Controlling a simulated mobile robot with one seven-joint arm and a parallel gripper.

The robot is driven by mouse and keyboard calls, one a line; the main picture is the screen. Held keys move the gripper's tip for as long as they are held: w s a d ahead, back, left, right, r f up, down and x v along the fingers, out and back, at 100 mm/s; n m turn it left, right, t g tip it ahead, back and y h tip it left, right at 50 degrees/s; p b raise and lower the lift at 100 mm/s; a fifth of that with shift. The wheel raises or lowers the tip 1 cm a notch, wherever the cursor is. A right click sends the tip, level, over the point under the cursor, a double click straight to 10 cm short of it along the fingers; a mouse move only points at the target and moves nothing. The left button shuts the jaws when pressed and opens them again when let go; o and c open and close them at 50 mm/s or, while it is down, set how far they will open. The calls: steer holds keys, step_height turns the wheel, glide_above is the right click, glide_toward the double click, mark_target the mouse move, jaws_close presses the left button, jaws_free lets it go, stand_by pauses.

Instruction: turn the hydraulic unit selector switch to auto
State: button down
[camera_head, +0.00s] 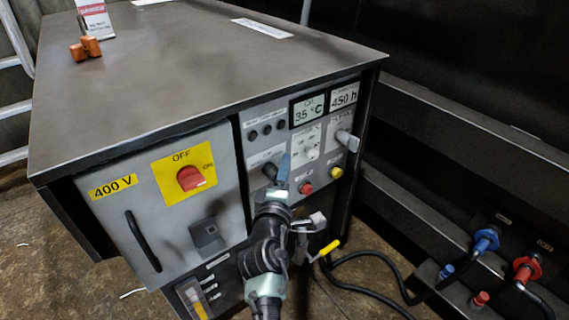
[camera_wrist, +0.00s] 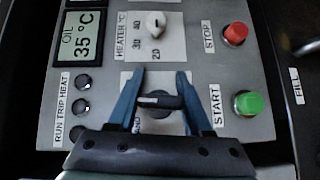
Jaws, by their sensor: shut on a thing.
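The selector switch (camera_wrist: 158,101) is a dark knob with a bar handle on a white label plate, on the grey control panel (camera_wrist: 205,65). In the wrist view its bar lies roughly crosswise between my two blue fingers. My gripper (camera_wrist: 157,95) is shut on the switch, one finger at each end of the bar. The label is mostly covered; only letters like "AND" show by the left finger. In the head view my gripper (camera_head: 279,172) reaches the panel from below, and the dark switch (camera_head: 269,170) shows just left of the fingers.
The green START button (camera_wrist: 249,103) and red STOP button (camera_wrist: 234,33) sit right of my fingers in the wrist view. The heater knob (camera_wrist: 156,22) is above. A red OFF/ON main switch (camera_head: 190,178) is on the left door. Black cables (camera_head: 370,255) run at the lower right.

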steer(key=shift+s+a+f+m+g+y+p, duration=0.15)
steer(key=shift+m+g+y+p, duration=0.5)
steer(key=shift+p, duration=2.25)
steer(key=shift+f+m+g+y+p, duration=0.3)
steer(key=shift+m+g+p, duration=0.6)
steer(key=shift+p, duration=2.05)
steer(key=shift+s+a+f+m+g+y+p, duration=0.15)
steer(key=shift+m+g+y+p, duration=0.6)
steer(key=shift+p, duration=2.15)
steer(key=shift+f+g+h, duration=0.1)
steer(key=shift+g+h, duration=0.2)
steer(key=shift+c, duration=1.6)
jaws_free()
